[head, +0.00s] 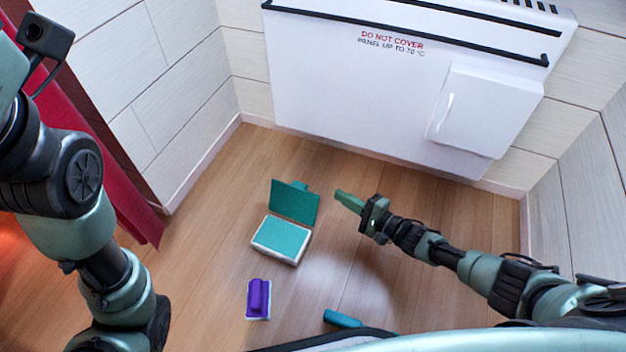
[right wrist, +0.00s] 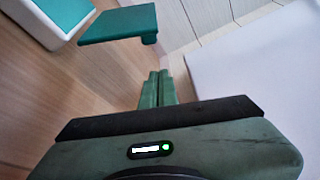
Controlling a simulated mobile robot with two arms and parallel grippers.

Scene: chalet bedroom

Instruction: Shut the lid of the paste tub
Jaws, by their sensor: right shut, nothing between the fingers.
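The paste tub (head: 277,256) is a low white box with a teal top face, on the wooden floor. Its teal lid (head: 296,203) stands raised at the tub's far edge. In the right wrist view the lid (right wrist: 118,25) is at the upper left, with the tub (right wrist: 40,22) beyond it in the corner. My right gripper (head: 338,194) is shut and empty, just right of the lid with a small gap. Its closed fingers (right wrist: 157,85) show in the right wrist view, below and right of the lid. My left arm is at the left; its gripper is out of view.
A white heater panel (head: 340,80) with a small box on its front hangs on the wall behind. A purple-handled block (head: 258,299) and a teal handle-like object (head: 343,319) lie nearer me. A red curtain (head: 95,150) hangs at left.

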